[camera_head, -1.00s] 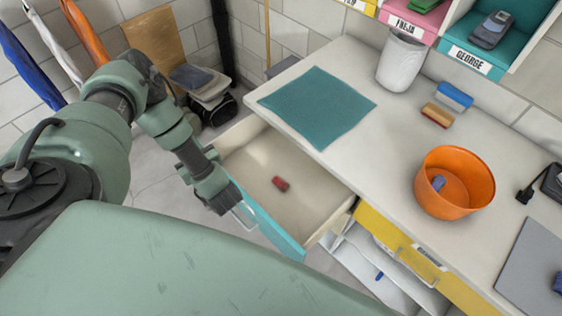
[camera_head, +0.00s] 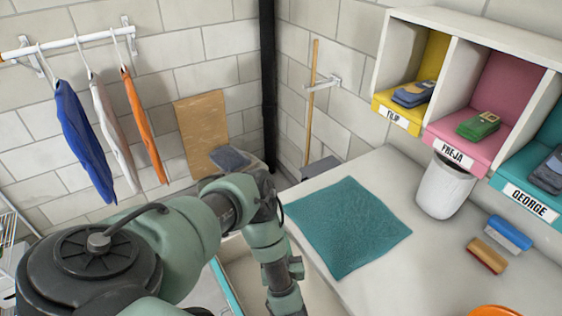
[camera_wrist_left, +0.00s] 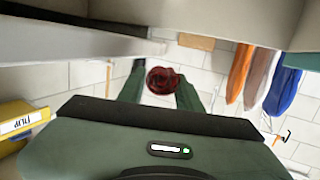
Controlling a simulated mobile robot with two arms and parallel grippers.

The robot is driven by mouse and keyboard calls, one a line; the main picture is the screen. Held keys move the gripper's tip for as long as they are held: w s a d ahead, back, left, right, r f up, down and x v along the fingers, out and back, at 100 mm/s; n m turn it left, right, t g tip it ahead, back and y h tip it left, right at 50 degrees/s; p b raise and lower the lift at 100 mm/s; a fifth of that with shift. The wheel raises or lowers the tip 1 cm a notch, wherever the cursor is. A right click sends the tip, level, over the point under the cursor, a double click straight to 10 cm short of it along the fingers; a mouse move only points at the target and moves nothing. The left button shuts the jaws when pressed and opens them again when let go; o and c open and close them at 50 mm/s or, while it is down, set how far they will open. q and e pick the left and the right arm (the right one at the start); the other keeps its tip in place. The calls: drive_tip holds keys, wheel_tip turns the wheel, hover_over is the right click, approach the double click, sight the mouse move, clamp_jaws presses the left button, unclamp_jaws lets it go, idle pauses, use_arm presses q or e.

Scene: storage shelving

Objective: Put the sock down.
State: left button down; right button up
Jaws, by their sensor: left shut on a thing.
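My left gripper (camera_wrist_left: 160,86) is shut on a dark red rolled sock (camera_wrist_left: 163,80) in the left wrist view, with a dark green finger on each side of it. In the head view my left arm reaches down over the open drawer (camera_head: 224,288), which has a teal front. The gripper and the sock are below the picture there, so I cannot tell how high the sock is above the drawer floor. My right gripper is in neither view.
The white counter (camera_head: 400,275) holds a teal cloth (camera_head: 345,225), a white bin (camera_head: 445,188), blue and tan brushes and an orange bowl's rim (camera_head: 493,311). Yellow, pink (camera_head: 462,146) and teal cubbies with folded socks hang above. Clothes hang on a wall rail at left.

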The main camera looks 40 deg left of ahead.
use_arm(q)
drive_tip(key=f, duration=0.4)
drive_tip(key=f+b, duration=0.1)
drive_tip(key=f, duration=0.3)
drive_tip(key=f+b, duration=0.1)
drive_tip(key=f, duration=0.3)
drive_tip(key=shift+w+f, duration=0.2)
drive_tip(key=shift+w, duration=0.15)
drive_tip(key=shift+f, duration=0.4)
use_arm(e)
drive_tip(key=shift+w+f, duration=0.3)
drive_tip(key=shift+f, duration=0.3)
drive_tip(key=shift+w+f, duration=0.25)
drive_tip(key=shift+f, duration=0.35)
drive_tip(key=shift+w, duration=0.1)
use_arm(q)
drive_tip(key=shift+f+b, duration=0.65)
drive_tip(key=shift+b, duration=0.2)
drive_tip(key=c, duration=0.9)
unclamp_jaws()
drive_tip(key=shift+c, duration=0.2)
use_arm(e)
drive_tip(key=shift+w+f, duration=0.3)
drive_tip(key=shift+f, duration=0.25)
use_arm(q)
drive_tip(key=shift+r, duration=0.2)
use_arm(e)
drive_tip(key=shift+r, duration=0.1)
